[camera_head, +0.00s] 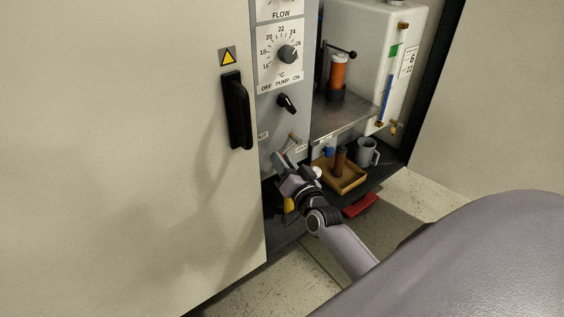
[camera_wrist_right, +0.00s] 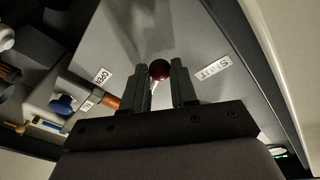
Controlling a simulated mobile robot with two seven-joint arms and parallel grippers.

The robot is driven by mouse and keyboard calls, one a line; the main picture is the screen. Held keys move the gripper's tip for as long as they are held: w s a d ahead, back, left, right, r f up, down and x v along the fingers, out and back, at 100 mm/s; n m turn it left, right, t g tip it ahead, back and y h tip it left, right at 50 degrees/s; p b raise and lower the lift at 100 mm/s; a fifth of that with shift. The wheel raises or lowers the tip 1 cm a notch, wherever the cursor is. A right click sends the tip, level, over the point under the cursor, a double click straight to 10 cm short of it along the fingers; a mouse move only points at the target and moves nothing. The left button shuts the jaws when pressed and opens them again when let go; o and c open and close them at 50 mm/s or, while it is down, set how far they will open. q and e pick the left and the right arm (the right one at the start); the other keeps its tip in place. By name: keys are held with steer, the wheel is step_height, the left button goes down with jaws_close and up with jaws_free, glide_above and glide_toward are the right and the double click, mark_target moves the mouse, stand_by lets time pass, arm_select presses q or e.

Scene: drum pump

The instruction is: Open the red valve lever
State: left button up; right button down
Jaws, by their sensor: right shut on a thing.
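In the right wrist view, the red ball knob (camera_wrist_right: 160,69) of the valve lever sits between the fingertips of my right gripper (camera_wrist_right: 161,82), which is shut on the lever. The knob lies between an OPEN label (camera_wrist_right: 101,75) on the left and a SHUT label (camera_wrist_right: 212,68) on the right, touching neither. The rest of the lever is mostly hidden by the fingers. In the head view, my right gripper (camera_head: 284,165) is at the lower part of the grey control panel (camera_head: 268,110); the red knob cannot be made out there. My left gripper is not in view.
A large pale door with a black handle (camera_head: 237,110) fills the left. Right of the panel are an orange cylinder (camera_head: 338,72) on a metal shelf, a white tank (camera_head: 373,50), a wooden tray (camera_head: 345,185), a grey mug (camera_head: 366,152) and a red item (camera_head: 361,205).

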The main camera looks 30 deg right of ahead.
arm_select(q)
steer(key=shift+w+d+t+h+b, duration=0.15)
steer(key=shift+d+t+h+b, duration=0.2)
steer(key=shift+b, duration=1.3)
arm_select(e)
steer(key=d+f+n+t+y, duration=0.2)
steer(key=d+f+n+y, duration=0.1)
steer(key=n, duration=1.3)
steer(key=shift+w+d+f+y, duration=0.3)
steer(key=shift+d+y, duration=0.2)
steer(key=shift+d, duration=0.85)
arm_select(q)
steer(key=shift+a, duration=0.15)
arm_select(e)
steer(key=c, duration=0.9)
jaws_free()
steer(key=shift+o, duration=0.2)
steer(key=shift+s+d+f, duration=0.1)
steer(key=shift+d, duration=0.05)
